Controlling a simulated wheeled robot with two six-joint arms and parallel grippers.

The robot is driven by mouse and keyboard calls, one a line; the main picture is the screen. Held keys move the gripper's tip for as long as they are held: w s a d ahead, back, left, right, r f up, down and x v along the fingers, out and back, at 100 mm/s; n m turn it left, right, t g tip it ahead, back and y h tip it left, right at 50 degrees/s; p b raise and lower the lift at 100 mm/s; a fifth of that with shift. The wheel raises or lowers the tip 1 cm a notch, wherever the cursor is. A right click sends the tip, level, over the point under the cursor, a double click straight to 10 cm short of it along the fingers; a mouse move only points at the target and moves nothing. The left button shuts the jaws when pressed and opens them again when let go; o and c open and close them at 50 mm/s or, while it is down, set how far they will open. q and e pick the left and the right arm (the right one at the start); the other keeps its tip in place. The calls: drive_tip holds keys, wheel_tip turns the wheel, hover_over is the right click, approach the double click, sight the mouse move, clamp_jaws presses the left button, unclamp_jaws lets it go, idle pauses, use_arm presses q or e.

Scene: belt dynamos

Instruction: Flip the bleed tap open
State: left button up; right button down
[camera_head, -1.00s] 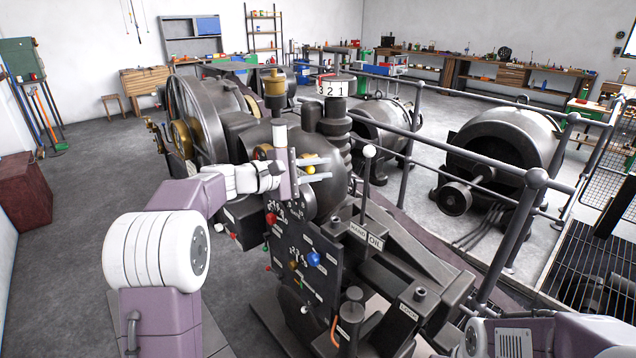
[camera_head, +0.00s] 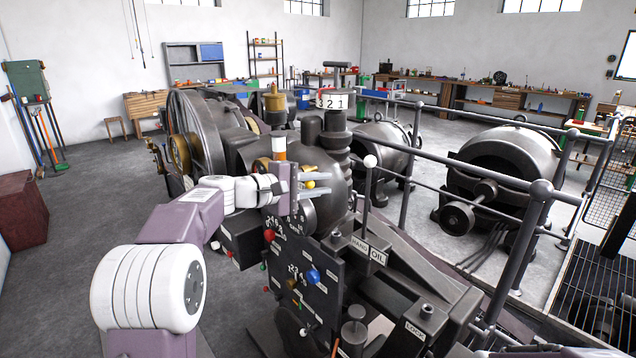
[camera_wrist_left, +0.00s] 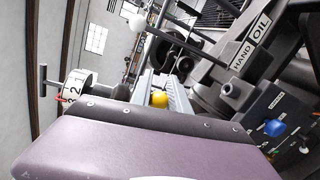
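My left gripper (camera_head: 318,185) is at the dark machine's upper front, its two parallel fingers pointing right. A small yellow ball knob (camera_head: 310,185) shows between the fingers. In the left wrist view the yellow knob (camera_wrist_left: 160,98) also lies between the two fingers (camera_wrist_left: 162,88). I cannot tell whether the fingers press on it or only stand around it. No label marks the bleed tap, so I cannot tell whether this knob belongs to it. My right gripper is not in view; only a sliver of my right arm shows at the bottom right.
A dark control panel (camera_head: 318,310) with red and blue knobs stands below the gripper. A lever with a white ball (camera_head: 370,161) rises to its right, behind HAND and OIL plates (camera_head: 377,257). Grey railings (camera_head: 470,182) run at the right. Open floor (camera_head: 90,240) lies left.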

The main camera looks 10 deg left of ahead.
sight(309, 186)
use_arm(q)
drive_tip(key=o, duration=0.3)
drive_tip(key=shift+w+f, duration=0.1)
drive_tip(key=shift+f, duration=0.05)
drive_tip(key=shift+o, duration=0.2)
drive_tip(key=v, duration=0.9)
drive_tip(key=shift+d, duration=0.1)
drive_tip(key=shift+d, duration=0.1)
